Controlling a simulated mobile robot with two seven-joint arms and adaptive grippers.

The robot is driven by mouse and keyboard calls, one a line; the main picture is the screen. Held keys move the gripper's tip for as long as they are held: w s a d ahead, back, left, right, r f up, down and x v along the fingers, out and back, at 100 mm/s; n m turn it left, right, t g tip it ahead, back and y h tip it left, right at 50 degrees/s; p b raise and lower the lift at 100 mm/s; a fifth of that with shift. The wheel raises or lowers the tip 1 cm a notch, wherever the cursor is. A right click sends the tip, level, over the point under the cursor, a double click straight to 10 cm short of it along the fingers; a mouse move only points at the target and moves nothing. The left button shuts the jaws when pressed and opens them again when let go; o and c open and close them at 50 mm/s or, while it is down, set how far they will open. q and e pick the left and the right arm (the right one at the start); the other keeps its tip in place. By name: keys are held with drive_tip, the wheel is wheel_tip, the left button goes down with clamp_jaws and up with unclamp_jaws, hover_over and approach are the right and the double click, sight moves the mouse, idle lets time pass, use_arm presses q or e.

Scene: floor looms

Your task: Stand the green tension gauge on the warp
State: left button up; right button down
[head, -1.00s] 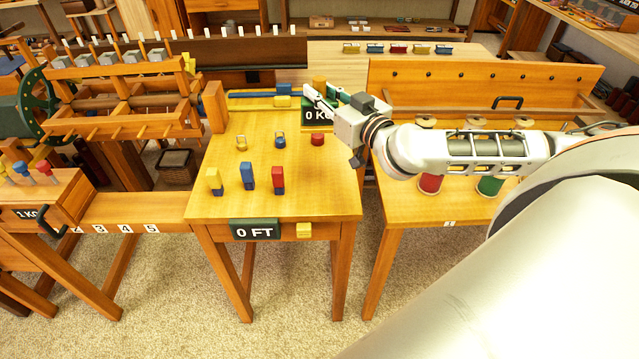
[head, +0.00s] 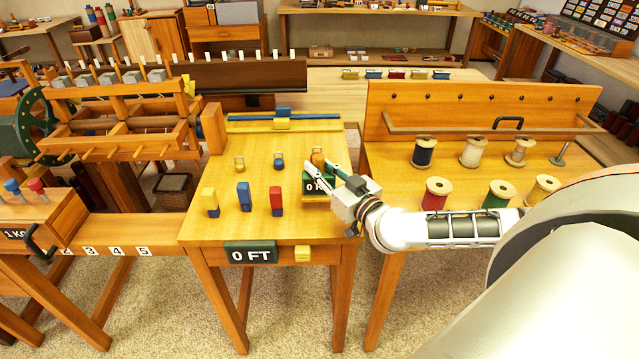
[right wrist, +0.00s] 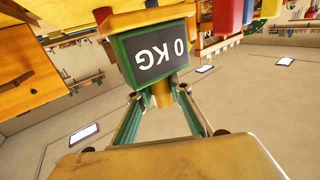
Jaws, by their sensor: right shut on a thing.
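The green tension gauge (head: 316,186) has a dark face reading "0 KG", a wooden foot and a yellow-orange upper post. My right gripper (head: 325,166) is shut on its post. The right wrist view shows the gauge (right wrist: 160,50) upside down in the picture, with its post between the fingertips (right wrist: 162,92). The gauge is upright over the right part of the middle table; I cannot tell whether its foot touches. A wooden loom frame (head: 118,128) stands at the left; I cannot make out warp threads on it. My left gripper is not in view.
The middle table (head: 215,232) holds yellow, blue and red blocks (head: 243,196), small ringed pieces (head: 280,160) and a blue rail (head: 285,112) at the back. A "0 FT" sign (head: 251,252) is on its front. Spools (head: 436,192) stand on the right table.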

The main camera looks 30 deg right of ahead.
drive_tip(key=shift+f, duration=1.95)
drive_tip(key=shift+f+p, duration=0.15)
drive_tip(key=shift+p, duration=0.15)
drive_tip(key=c, duration=1.8)
unclamp_jaws()
drive_tip(key=shift+c, duration=0.2)
